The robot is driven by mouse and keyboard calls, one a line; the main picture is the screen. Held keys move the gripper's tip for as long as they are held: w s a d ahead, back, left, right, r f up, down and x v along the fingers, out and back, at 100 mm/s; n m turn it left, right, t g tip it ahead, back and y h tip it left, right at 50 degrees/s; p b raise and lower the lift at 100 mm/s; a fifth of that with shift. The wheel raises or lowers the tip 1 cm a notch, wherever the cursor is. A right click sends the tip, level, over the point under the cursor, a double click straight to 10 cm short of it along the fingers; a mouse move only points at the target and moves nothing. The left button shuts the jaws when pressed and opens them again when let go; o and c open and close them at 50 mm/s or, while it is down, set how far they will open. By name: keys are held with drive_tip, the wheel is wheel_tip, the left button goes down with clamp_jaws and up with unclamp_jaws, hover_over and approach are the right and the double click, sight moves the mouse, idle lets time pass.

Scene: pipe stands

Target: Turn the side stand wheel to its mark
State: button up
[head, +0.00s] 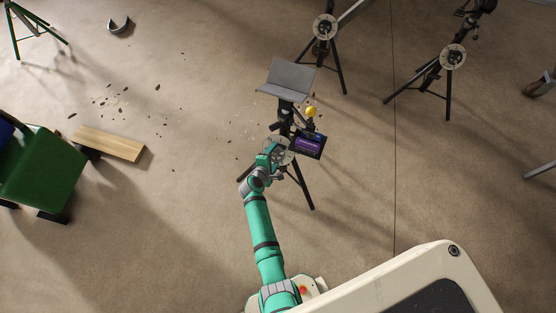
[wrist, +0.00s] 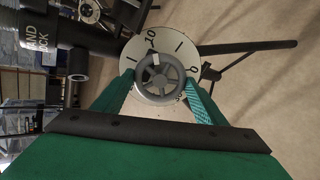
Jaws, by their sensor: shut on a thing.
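The side stand (head: 285,110) is a dark tripod with a grey V-shaped head (head: 289,78), in the middle of the head view. In the wrist view its small grey spoked hand wheel (wrist: 160,78) sits in front of a round white dial (wrist: 212,47) with black ticks and the numbers 10 and 0. My gripper (wrist: 160,84) is shut on the wheel, one green finger on each side of it. In the head view my gripper (head: 276,151) is at the stand, and the wheel is mostly hidden by it. I cannot tell which tick the wheel points to.
A purple-lit display box (head: 308,143) and a yellow ball (head: 311,111) are close to the right of the stand. Two more stands with dials (head: 325,27) (head: 453,56) are at the back right. A green chair-like block (head: 40,170) and a wooden board (head: 110,143) are at left.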

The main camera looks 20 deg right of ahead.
drive_tip(key=o, duration=1)
drive_tip(key=shift+n, duration=0.3)
drive_tip(key=shift+o, duration=0.2)
drive_tip(key=v, duration=0.6)
drive_tip(key=v, duration=1.1)
